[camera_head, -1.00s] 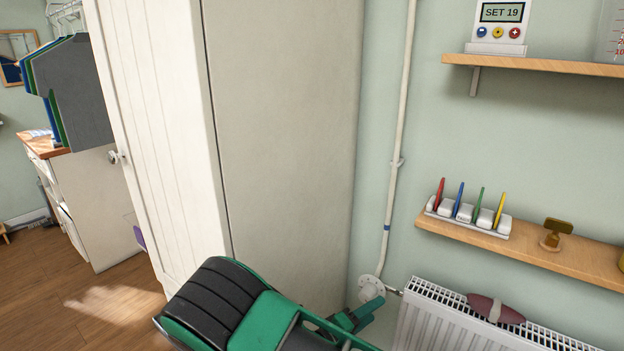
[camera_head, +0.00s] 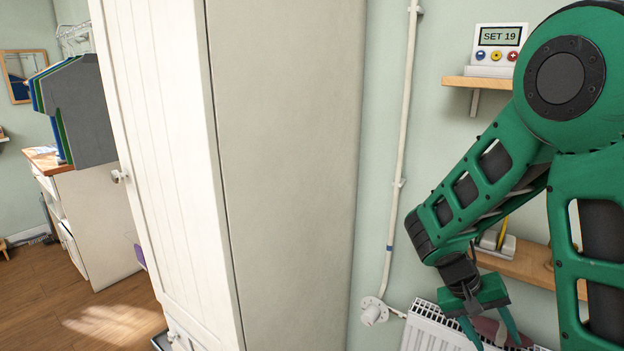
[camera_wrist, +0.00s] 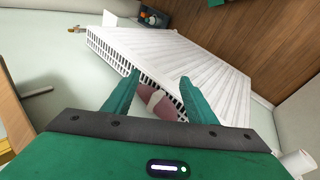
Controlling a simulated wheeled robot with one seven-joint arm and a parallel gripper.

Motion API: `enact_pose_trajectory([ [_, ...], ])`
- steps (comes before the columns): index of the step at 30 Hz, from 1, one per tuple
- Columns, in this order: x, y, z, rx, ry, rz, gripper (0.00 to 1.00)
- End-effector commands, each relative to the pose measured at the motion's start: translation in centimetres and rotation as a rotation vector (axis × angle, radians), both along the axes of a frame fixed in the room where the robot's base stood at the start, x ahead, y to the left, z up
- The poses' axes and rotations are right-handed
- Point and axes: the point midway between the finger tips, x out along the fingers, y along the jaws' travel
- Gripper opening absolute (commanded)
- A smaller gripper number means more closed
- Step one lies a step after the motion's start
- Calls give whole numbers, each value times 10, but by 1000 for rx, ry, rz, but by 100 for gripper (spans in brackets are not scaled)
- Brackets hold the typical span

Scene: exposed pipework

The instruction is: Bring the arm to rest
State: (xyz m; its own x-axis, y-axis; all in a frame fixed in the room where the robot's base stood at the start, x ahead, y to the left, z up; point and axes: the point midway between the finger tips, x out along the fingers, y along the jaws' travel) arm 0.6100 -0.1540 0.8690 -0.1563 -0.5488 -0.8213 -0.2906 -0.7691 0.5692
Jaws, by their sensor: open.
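My green arm fills the right of the head view, in front of the wall and shelves. My gripper (camera_head: 490,328) hangs from it, pointing down over the top of the white radiator (camera_head: 432,330). Its two green fingers are apart and nothing is between them in its grip. In the wrist view the open fingers of my gripper (camera_wrist: 148,95) point at the radiator (camera_wrist: 185,68).
A tall white cupboard (camera_head: 285,150) stands left of my arm. A white pipe (camera_head: 400,150) runs down the wall to a round fitting (camera_head: 373,311). A wooden shelf (camera_head: 520,262) is partly behind my arm. A control box (camera_head: 497,48) stands on the upper shelf (camera_head: 470,82).

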Motion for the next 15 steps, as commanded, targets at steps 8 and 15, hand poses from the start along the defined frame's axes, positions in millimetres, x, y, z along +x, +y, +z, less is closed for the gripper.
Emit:
enact_pose_trajectory([
  [8,-49,-23,33,186,-26,-108,52],
  [15,-101,-33,64,354,-79,-178,52],
])
